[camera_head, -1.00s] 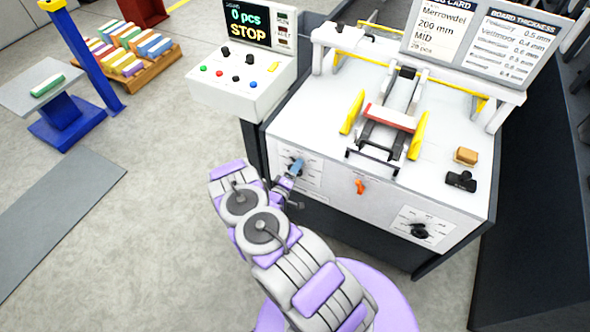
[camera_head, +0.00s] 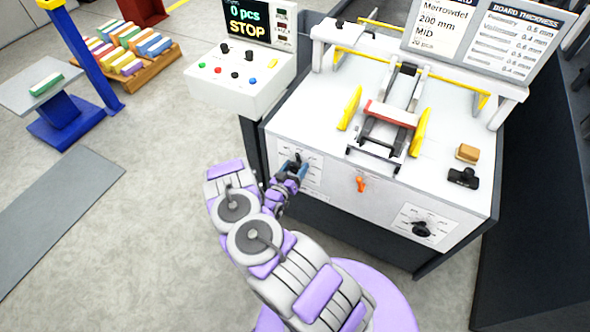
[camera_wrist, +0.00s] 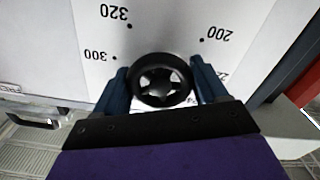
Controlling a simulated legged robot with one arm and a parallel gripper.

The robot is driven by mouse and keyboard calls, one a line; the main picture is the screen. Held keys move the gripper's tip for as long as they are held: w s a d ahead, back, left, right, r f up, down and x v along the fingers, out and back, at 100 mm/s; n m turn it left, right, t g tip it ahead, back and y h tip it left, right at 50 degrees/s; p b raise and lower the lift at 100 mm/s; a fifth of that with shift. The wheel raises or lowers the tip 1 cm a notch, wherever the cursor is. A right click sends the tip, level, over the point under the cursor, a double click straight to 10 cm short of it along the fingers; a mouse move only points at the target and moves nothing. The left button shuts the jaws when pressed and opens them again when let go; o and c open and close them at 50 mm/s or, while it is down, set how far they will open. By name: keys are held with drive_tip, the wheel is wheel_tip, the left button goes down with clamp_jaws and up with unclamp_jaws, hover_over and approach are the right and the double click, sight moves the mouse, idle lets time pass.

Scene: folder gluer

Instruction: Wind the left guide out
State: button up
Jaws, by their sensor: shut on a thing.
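The left guide's knob is a round black handwheel (camera_wrist: 160,82) on the machine's white front panel. In the wrist view it sits between the two blue fingers of my gripper (camera_wrist: 163,85), which is shut on it. Printed marks 320, 300 and 200 show around it. In the head view my gripper (camera_head: 291,172) reaches the left dial plate (camera_head: 312,177) and partly hides it. The yellow left guide (camera_head: 350,108) and yellow right guide (camera_head: 420,132) stand on the machine top, either side of a red-topped carriage (camera_head: 391,114).
A second black knob (camera_head: 421,229) is at the panel's right, with an orange lever (camera_head: 361,184) between. A control box (camera_head: 240,85) stands at the upper left; its screen reads STOP. A tan block (camera_head: 467,153) and black device (camera_head: 463,178) lie on the top.

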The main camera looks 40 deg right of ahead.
drive_tip(key=m+b, duration=0.1)
drive_tip(key=m, duration=0.1)
drive_tip(key=m+b, duration=0.1)
drive_tip(key=m, duration=0.1)
drive_tip(key=shift+a+f+m, duration=0.1)
drive_tip(key=shift+f+m, duration=0.2)
drive_tip(key=shift+f, duration=0.05)
drive_tip(key=m+b, duration=0.1)
drive_tip(key=m, duration=0.4)
drive_tip(key=shift+r, duration=0.15)
drive_tip(key=m, duration=0.5)
drive_tip(key=shift+m, duration=3)
drive_tip(key=o, duration=1)
drive_tip(key=shift+r, duration=0.1)
drive_tip(key=v, duration=1.7)
drive_tip(key=shift+a, duration=0.2)
